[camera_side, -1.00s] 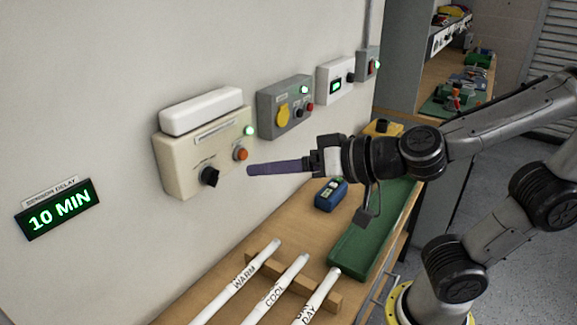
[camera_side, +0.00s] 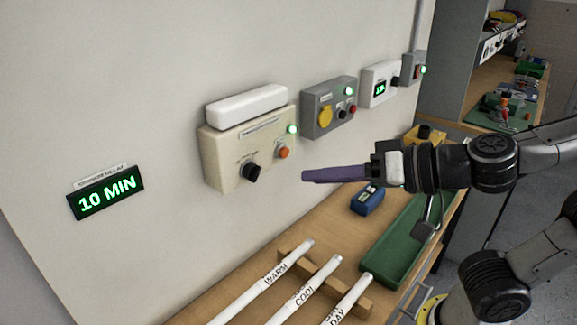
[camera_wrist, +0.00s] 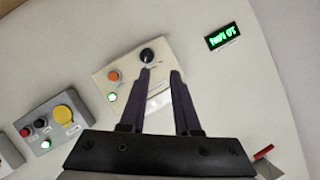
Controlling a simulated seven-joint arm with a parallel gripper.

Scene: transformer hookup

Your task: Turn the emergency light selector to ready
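The beige emergency light unit (camera_side: 222,155) is mounted on the wall with a white lamp (camera_side: 247,104) on top. Its black selector knob (camera_side: 251,172) is low on its front; its pointer direction is too small to tell. It also shows in the wrist view as a black knob (camera_wrist: 147,56), just beyond the left fingertip. My gripper (camera_side: 304,176) has purple fingers aimed left at the unit, with a visible gap to the knob in the side view. In the wrist view my gripper (camera_wrist: 161,72) has its fingers apart with nothing between them.
An orange button (camera_side: 284,152) and a green light (camera_side: 292,129) are beside the knob. A grey box (camera_side: 315,112) with a yellow dial is to the right. A "10 MIN" display (camera_side: 105,193) is to the left. White tubes (camera_side: 298,292) and a green tray (camera_side: 385,260) lie below.

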